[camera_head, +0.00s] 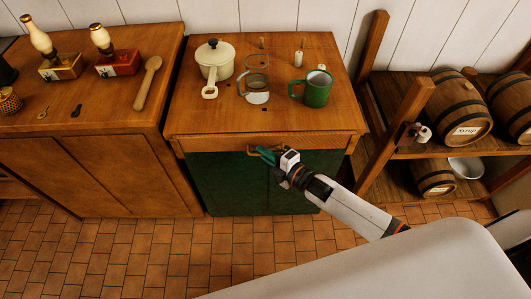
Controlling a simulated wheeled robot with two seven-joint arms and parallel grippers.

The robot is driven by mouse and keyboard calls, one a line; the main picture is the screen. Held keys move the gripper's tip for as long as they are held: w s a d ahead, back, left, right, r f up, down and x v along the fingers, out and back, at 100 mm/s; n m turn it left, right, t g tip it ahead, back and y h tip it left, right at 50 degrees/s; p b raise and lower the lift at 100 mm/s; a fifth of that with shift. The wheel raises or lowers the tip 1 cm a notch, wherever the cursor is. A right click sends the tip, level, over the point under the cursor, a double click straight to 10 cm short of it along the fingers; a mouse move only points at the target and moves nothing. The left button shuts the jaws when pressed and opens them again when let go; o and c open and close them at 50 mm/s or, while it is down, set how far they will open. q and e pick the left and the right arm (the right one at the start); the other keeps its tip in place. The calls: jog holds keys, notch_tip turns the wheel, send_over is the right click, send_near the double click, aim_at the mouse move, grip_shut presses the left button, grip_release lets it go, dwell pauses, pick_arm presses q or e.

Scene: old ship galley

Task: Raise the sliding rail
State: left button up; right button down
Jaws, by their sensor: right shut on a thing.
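A brass-coloured bar, seemingly the sliding rail (284,147), runs across the front of the middle wooden cabinet (345,141), just under its top and above the green front (228,186). My right gripper (263,153) reaches it from the lower right. Its teal fingers are shut on the bar and hide part of it. My left gripper is not in view.
On the cabinet top stand a cream saucepan (214,60), a glass vessel (257,76) and a green mug (317,89). Lamps and a wooden spoon (148,83) are on the left counter. A barrel rack (390,140) stands close on the right.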

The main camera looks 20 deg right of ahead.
aim_at(266, 142)
notch_tip(266, 142, up, 6)
jog(key=p, duration=0.5)
jog(key=shift+f, duration=0.15)
jog(key=shift+w+f, duration=0.1)
jog(key=c, duration=1.5)
grip_release()
